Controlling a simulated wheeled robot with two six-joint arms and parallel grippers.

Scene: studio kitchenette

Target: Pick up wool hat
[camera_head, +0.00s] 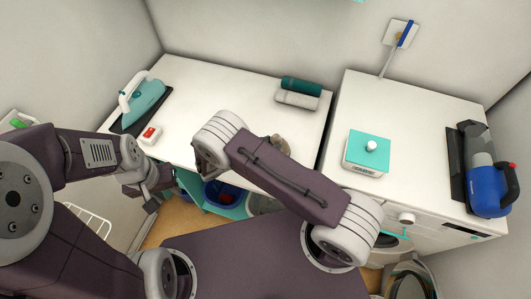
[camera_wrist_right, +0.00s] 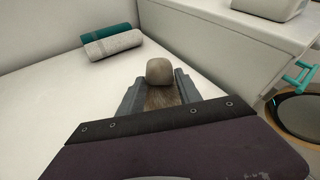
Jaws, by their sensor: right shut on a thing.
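The wool hat (camera_wrist_right: 160,71) is a small, rounded grey-brown bundle with a darker brown lower part. In the right wrist view it sits between the two grey fingers of my right gripper (camera_wrist_right: 160,84), which is shut on it. In the head view a bit of the hat (camera_head: 277,145) shows just past my right arm, over the white counter's front part; the right gripper itself is hidden behind the arm there. I cannot tell whether the hat touches the counter. My left gripper (camera_head: 150,190) is off the counter's front left edge, away from the hat; its finger opening is unclear.
Two rolled towels, teal (camera_head: 302,85) and grey (camera_head: 297,99), lie at the counter's back right. An iron (camera_head: 146,97) and a red-and-white box (camera_head: 150,135) stand at left. The middle of the counter is clear.

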